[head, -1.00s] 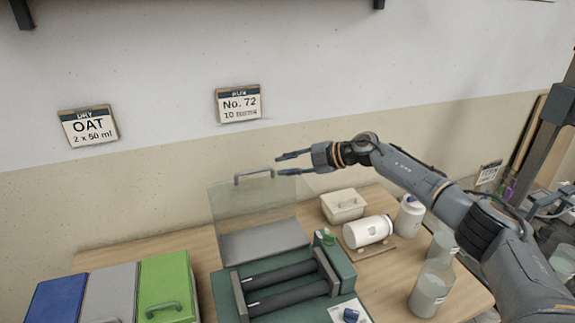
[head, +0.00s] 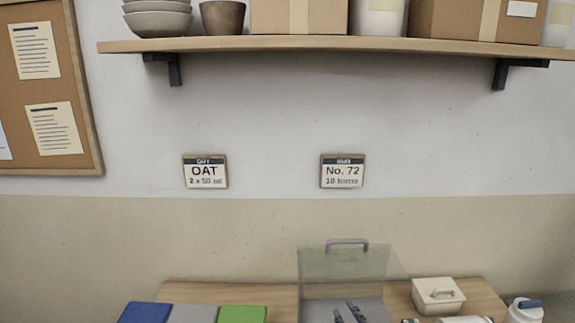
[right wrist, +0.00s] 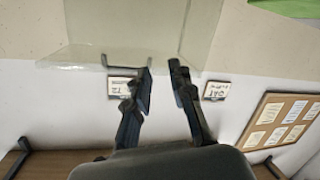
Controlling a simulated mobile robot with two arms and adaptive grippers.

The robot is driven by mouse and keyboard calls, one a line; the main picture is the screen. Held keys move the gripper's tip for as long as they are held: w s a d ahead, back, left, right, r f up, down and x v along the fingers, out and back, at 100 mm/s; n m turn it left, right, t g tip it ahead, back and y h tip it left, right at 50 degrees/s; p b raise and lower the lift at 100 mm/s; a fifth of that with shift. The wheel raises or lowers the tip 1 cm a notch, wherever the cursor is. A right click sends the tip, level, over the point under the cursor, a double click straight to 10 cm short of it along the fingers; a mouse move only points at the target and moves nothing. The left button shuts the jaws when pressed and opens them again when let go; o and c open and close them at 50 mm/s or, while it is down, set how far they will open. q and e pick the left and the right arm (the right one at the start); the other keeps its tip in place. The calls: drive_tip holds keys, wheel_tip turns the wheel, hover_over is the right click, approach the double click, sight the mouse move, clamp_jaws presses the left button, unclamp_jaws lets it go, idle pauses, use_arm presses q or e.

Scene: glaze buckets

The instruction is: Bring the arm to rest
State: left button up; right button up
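My right gripper (head: 348,314) shows at the bottom edge of the head view, in front of the clear panel (head: 345,266) with a grey handle (head: 347,243). Only its dark fingers show there; the rest of the arm is out of frame. In the right wrist view the two fingers of the right gripper (right wrist: 160,78) are apart with nothing between them. That view is upside down; the clear panel (right wrist: 215,25) and its handle lie beyond the fingertips. My left gripper is in neither view.
Blue (head: 145,313), grey (head: 194,314) and green (head: 243,314) lids stand at bottom left. A cream box (head: 438,297) and white bottle (head: 524,312) stand at right. A loaded shelf (head: 320,46) juts from the wall above signs (head: 205,172). The wall between is clear.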

drive_tip(key=s+d+f+m+g+h, duration=0.15)
drive_tip(key=s+f+g, duration=0.25)
drive_tip(key=s, duration=0.7)
drive_tip(key=s+d+f+m+g, duration=0.2)
drive_tip(key=s+d+f+g, duration=0.15)
drive_tip(key=s, duration=0.85)
drive_tip(key=s+d+f+m+g+h, duration=0.15)
drive_tip(key=s+f+g, duration=0.35)
drive_tip(key=s, duration=0.6)
wheel_tip(320, 180, down, 27)
drive_tip(key=g+b, duration=0.1)
drive_tip(key=b, duration=0.1)
drive_tip(key=s+d+f+g+b, duration=0.1)
drive_tip(key=s+d+f, duration=0.2)
drive_tip(key=s+f, duration=1.4)
drive_tip(key=shift+s+f+b, duration=0.35)
drive_tip(key=shift+f+b, duration=0.05)
drive_tip(key=shift+f, duration=0.55)
drive_tip(key=shift+d, duration=0.1)
